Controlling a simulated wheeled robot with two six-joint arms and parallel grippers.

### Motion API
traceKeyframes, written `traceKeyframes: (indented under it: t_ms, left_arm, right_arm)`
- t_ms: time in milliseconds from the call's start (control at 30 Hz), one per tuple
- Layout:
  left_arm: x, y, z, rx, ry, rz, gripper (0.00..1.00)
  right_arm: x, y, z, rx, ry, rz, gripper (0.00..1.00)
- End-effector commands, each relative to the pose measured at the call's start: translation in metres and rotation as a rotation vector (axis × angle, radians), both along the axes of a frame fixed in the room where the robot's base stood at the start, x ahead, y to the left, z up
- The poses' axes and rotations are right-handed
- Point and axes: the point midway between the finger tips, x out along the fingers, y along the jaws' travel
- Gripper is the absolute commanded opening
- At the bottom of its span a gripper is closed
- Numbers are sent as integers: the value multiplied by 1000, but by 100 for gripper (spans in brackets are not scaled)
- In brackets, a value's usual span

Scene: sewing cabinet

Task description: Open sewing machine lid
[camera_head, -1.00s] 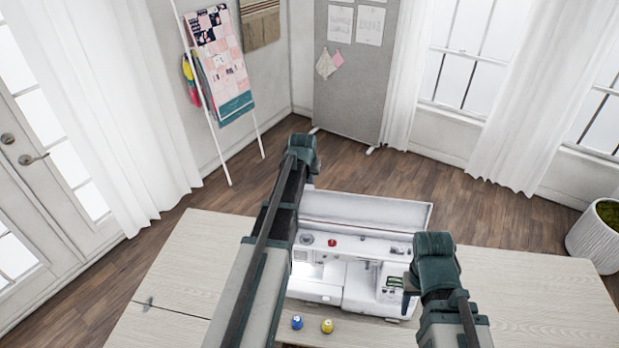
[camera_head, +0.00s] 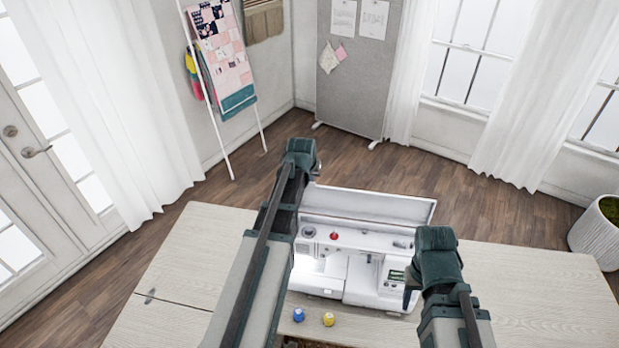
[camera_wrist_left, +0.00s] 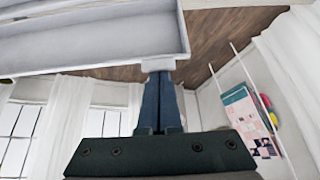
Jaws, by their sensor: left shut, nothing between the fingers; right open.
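The white sewing machine (camera_head: 350,275) sits in the cabinet top. Its long white lid (camera_head: 368,206) stands raised along the machine's far edge, with the spool area and a red spool exposed. The lid's hollow underside (camera_wrist_left: 90,38) fills the upper left of the left wrist view. My left gripper (camera_wrist_left: 158,78) is shut and empty, its fingertips at or very near a small pale tab on the lid's edge; I cannot tell if they touch. In the head view its fingers are hidden behind the arm. My right gripper (camera_head: 409,292) is open at the machine's right end, mostly hidden by its wrist.
Blue (camera_head: 298,315) and yellow (camera_head: 328,319) thread spools stand on the cabinet's near side. The wooden tabletop (camera_head: 530,290) is clear on the right and on the left (camera_head: 190,250). A quilt ladder (camera_head: 215,85), grey board and planter stand farther off.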

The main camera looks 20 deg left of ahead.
Motion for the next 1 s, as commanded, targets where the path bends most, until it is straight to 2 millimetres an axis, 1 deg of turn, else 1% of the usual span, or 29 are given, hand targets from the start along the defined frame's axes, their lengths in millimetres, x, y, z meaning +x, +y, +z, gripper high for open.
traceKeyframes:
  t_ms: [167,300,333,400,700,833,1000]
  left_arm:
    - [18,3,-1,0,0,-1,0]
    - [40,7,-3,0,0,-2,0]
    - [32,5,7,0,0,-2,0]
    - [21,2,21,0,0,-1,0]
    - [-11,-6,65,0,0,-1,0]
    - [-20,-9,77,0,0,-1,0]
    - [-24,-10,80,0,0,-1,0]
  right_arm:
    - [0,0,-1,0,0,0,50]
    - [0,0,-3,0,0,0,50]
    - [0,0,7,0,0,0,50]
    - [0,0,21,0,1,1,50]
    - [-1,0,65,0,3,-3,50]
    - [-1,0,77,1,2,-12,50]
    - [-1,0,80,1,2,-17,50]
